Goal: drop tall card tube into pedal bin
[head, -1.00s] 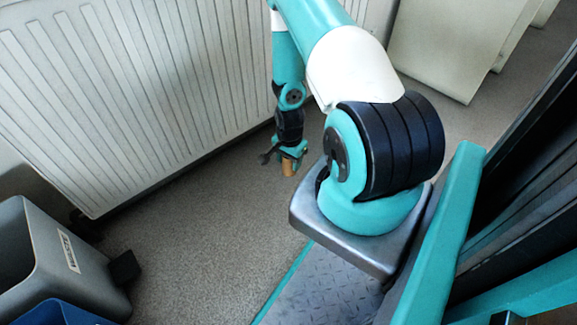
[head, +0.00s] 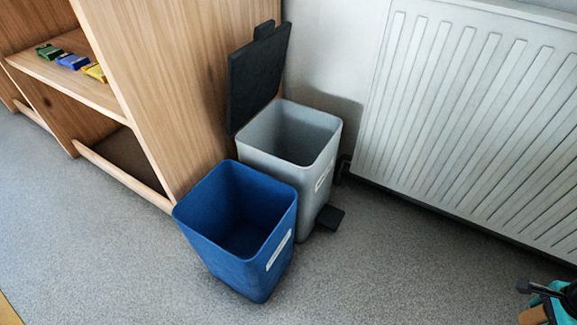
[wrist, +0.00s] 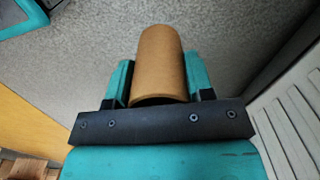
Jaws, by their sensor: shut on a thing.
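The brown tall card tube (wrist: 160,52) is between the two teal fingers of my gripper (wrist: 160,80) in the wrist view. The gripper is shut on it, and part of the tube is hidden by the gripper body. In the head view the tube (head: 533,315) and part of my gripper show at the bottom right corner, cut off by the frame. The grey pedal bin (head: 318,200) stands upright in the middle, with its black lid (head: 256,75) raised and its pedal (head: 329,218) at the front. The tube is well to the right of the bin.
A blue open bin (head: 225,255) stands just in front of the pedal bin, to its left. A wooden shelf unit (head: 165,75) with small green, blue and yellow items is at the left. A white radiator (head: 470,120) lines the wall at right. The grey floor in front is clear.

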